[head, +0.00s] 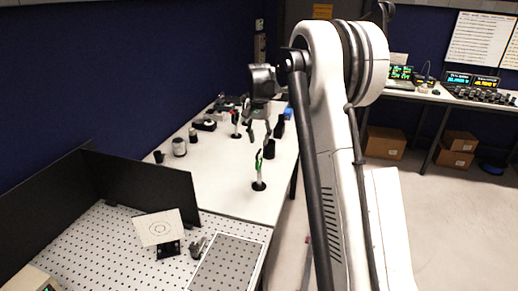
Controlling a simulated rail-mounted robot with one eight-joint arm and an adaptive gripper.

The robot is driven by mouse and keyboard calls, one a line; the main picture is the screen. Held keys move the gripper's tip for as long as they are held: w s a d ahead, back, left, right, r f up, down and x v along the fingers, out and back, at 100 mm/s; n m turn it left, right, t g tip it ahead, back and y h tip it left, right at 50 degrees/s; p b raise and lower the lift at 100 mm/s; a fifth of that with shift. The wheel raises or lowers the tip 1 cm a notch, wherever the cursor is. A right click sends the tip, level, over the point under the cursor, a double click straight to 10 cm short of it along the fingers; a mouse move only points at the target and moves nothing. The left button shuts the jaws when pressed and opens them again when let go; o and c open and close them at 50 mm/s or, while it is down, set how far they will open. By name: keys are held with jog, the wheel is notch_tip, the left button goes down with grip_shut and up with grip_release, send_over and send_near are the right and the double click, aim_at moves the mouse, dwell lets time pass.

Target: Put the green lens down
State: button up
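The green lens (258,162) is small, on a slim upright post with a round black base, over the front right part of the white table (220,189). Its base appears at or very close to the tabletop; I cannot tell if it touches. My gripper (261,138) points down from the end of my arm, just above the green lens in the picture. Its fingers are small and dark, and I cannot tell whether they grip the lens mount or are apart from it.
A red-marked post (236,124) stands farther back on the table. Dark and grey cylinders (179,147) stand at the left, and a dark object (269,149) is close behind the green lens. A perforated board (120,250) with a tilted target card (159,228) and black panels is in front.

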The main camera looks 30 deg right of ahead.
jog(key=shift+s+r, duration=0.1)
jog(key=shift+r, duration=0.2)
jog(key=s+a+r+n+t, duration=0.2)
jog(key=s+a+r, duration=0.45)
jog(key=s, duration=0.25)
jog(key=s+a+r+n+t, duration=0.1)
jog(key=s+a+r+n, duration=0.1)
jog(key=s+a+r, duration=0.45)
jog(key=s+a+f+n+t, duration=0.1)
jog(key=s+a+f, duration=0.1)
jog(key=s, duration=0.6)
jog(key=s+a+f+n+t, duration=0.1)
jog(key=s+a+f+n, duration=0.1)
jog(key=s, duration=0.6)
jog(key=s+a+f+n+t, duration=0.2)
jog(key=s+a, duration=0.3)
jog(key=s, duration=0.3)
jog(key=shift+f, duration=0.8)
jog(key=shift+a+f, duration=0.1)
jog(key=shift+f, duration=0.05)
